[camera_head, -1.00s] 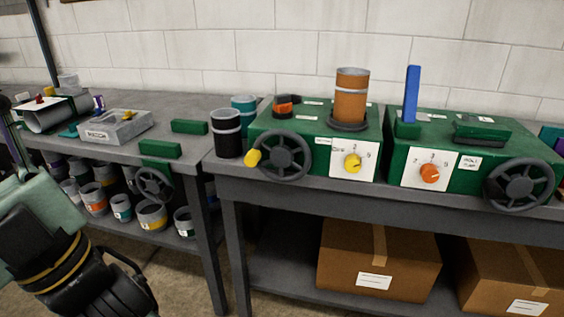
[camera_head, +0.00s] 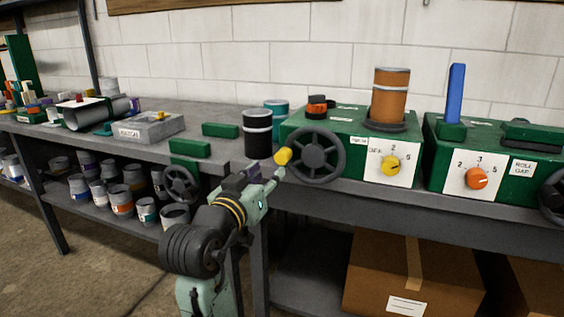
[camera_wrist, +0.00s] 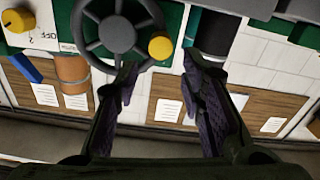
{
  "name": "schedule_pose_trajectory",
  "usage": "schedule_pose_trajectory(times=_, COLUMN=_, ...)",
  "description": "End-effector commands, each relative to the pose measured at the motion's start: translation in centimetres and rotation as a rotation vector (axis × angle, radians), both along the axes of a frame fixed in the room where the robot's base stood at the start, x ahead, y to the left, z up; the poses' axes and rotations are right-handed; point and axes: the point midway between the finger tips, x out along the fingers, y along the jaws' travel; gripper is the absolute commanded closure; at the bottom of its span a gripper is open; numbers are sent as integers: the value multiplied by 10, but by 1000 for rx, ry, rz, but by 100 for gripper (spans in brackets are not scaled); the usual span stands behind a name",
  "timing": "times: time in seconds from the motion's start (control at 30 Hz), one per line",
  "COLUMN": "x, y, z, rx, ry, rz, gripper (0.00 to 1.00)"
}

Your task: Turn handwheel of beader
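A green machine (camera_head: 352,128) stands on the bench with a dark spoked handwheel (camera_head: 317,154) on its front and a yellow knob (camera_head: 283,156) at the wheel's left rim. I cannot read which machine is the beader. In the wrist view the wheel (camera_wrist: 117,34) and the knob (camera_wrist: 160,46) show upside down at the top. My gripper (camera_head: 262,178) is just below and left of the knob in the head view. In the wrist view my gripper (camera_wrist: 161,66) is open and empty, its fingers spread apart with the knob beyond the gap. Contact with the wheel is not visible.
A black canister (camera_head: 258,134) stands left of the wheel. A white panel (camera_head: 381,162) with a yellow dial is right of it. Another green machine (camera_head: 492,157) is farther right. A smaller handwheel (camera_head: 182,184) hangs at the left bench. A cardboard box (camera_head: 412,275) sits below.

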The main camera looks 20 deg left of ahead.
Motion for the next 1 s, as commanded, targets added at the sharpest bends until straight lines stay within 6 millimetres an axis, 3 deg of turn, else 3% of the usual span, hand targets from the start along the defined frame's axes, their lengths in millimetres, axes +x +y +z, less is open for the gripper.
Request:
schedule_pose_trajectory(times=0.5, x=87, y=0, z=3, rx=-1, ry=-3, rz=2, gripper=64)
schedule_pose_trajectory(times=0.7, x=100, y=0, z=2, rx=0, ry=-3, rz=4, gripper=64)
schedule_pose_trajectory(times=1.0, x=100, y=0, z=2, rx=0, ry=-4, rz=4, gripper=66)
